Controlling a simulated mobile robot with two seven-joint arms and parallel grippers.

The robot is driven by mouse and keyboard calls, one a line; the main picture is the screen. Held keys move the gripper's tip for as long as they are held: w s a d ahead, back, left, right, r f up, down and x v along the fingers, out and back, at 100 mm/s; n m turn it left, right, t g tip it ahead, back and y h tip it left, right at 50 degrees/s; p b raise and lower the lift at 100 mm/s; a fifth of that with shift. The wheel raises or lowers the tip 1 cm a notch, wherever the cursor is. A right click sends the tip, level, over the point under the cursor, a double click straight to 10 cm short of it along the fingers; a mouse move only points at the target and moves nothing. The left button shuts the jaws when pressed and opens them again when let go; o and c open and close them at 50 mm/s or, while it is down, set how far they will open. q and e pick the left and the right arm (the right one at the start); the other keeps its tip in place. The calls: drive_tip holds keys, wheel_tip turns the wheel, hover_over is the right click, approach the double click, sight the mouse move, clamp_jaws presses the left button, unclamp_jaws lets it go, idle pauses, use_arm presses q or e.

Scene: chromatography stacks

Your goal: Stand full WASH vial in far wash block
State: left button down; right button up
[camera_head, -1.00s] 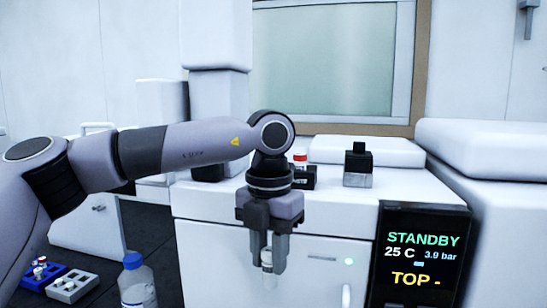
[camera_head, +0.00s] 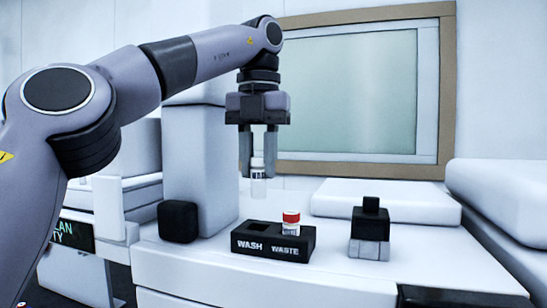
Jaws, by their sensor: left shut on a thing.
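My left gripper (camera_head: 258,152) points down and is shut on a clear vial with a white cap (camera_head: 258,182). The vial is upright, and the label on it is partly covered by the fingers and too small to read fully. It hangs in the air above the black wash block (camera_head: 273,255), which stands on the white bench top. The block's front reads WASH on the left and WASTE on the right. The WASH side shows an empty dark opening. A red-capped vial (camera_head: 291,222) stands in the WASTE side. My right gripper is not in view.
A black and grey device (camera_head: 370,230) stands to the right of the block. A small black box (camera_head: 178,221) sits to its left by a white column (camera_head: 200,150). A low white slab (camera_head: 385,205) lies behind.

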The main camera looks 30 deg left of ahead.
sight(258, 198)
use_arm(q)
drive_tip(key=shift+w, duration=0.15)
drive_tip(key=shift+s+f, duration=0.35)
drive_tip(key=shift+f, duration=0.3)
drive_tip(key=shift+w+f, duration=0.1)
drive_tip(key=shift+f, duration=1.3)
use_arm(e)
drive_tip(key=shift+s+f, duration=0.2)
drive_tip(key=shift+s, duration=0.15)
use_arm(q)
drive_tip(key=shift+f+b, duration=1.1)
drive_tip(key=shift+f, duration=0.15)
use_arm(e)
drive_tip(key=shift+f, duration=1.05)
use_arm(q)
drive_tip(key=shift+f, duration=0.1)
drive_tip(key=shift+f+b, duration=0.45)
drive_tip(key=shift+f, duration=0.1)
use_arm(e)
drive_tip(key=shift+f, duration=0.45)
